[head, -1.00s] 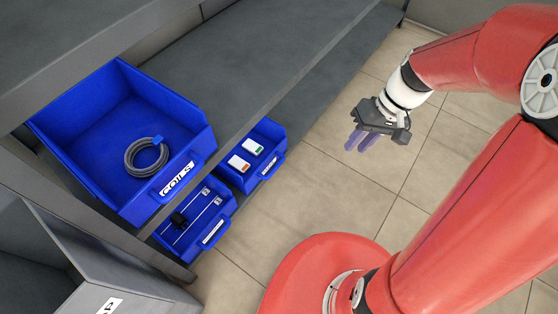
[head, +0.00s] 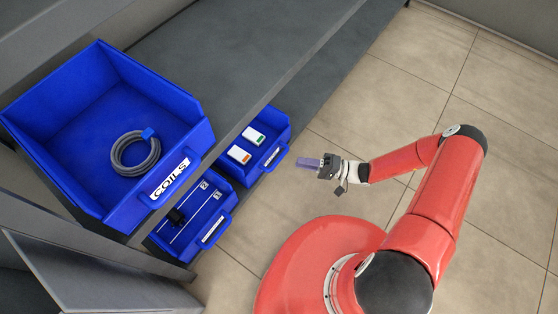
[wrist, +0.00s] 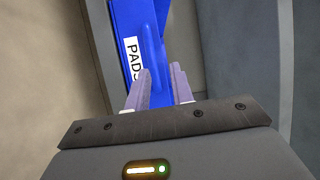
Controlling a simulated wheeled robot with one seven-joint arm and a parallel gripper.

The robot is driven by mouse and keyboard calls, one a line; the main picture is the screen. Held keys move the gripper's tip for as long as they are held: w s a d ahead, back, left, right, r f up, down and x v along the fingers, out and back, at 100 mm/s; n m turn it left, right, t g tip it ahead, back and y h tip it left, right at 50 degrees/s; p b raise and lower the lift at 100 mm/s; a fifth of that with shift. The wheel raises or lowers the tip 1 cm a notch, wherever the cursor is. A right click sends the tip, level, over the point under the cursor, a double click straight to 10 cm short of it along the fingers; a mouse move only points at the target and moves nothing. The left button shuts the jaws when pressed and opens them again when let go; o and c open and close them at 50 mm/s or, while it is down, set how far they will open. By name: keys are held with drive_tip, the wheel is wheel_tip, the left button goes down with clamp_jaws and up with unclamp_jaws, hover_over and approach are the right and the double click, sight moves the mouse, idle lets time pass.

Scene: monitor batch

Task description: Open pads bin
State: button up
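A blue bin (wrist: 125,18) with a white PADS label (wrist: 133,60) and a protruding handle (wrist: 151,45) is straight ahead in the wrist view. My gripper (wrist: 160,74) is open, its two purple fingers apart, pointing at the handle; I cannot tell if they touch it. In the head view my gripper (head: 304,163) is over the floor, just right of a blue bin (head: 282,123) holding two white boxes, with a gap between them. That bin's label is too small to read there, but the gripper faces its front.
A large blue COILS bin (head: 60,165) with a grey coil (head: 134,152) sticks out above. Another blue bin (head: 190,250) with thin rods is beside the box bin. A grey shelf edge (head: 285,85) runs over the lower bins. The tiled floor (head: 400,60) is clear.

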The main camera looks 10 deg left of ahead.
sight(279, 159)
drive_tip(key=shift+m+t+y, duration=0.3)
drive_tip(key=shift+m+t, duration=0.2)
drive_tip(key=shift+t, duration=0.3)
drive_tip(key=a, duration=0.8)
drive_tip(key=shift+s+a+f, duration=0.15)
drive_tip(key=shift+a+f, duration=0.1)
drive_tip(key=shift+a, duration=0.1)
clamp_jaws()
